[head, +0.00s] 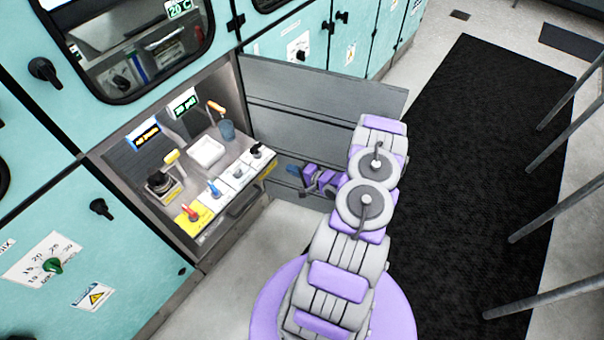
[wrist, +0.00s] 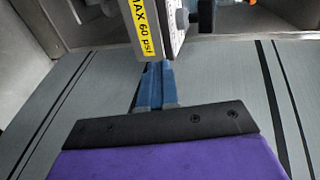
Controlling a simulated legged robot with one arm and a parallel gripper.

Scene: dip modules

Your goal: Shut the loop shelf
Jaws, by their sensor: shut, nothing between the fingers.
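The loop shelf (head: 225,180) stands out from a grey compartment in the teal cabinet. It carries a white tray, colored valve levers and a yellow label, and a dark handle (head: 243,202) is on its front. My gripper (head: 292,169) has blue fingertips and is just right of the shelf's front right corner, between it and the open grey door. In the wrist view the fingers (wrist: 155,85) are shut and empty, pointing at the shelf end with its yellow "MAX 60 psi" label (wrist: 148,22). Whether they touch it I cannot tell.
The grey door (head: 320,95) is swung open right of the compartment, behind my arm. Teal cabinet fronts with black knobs line the left and back. A black mat (head: 480,150) lies on the right, with grey metal legs (head: 555,215) beyond. Pale floor is clear in front.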

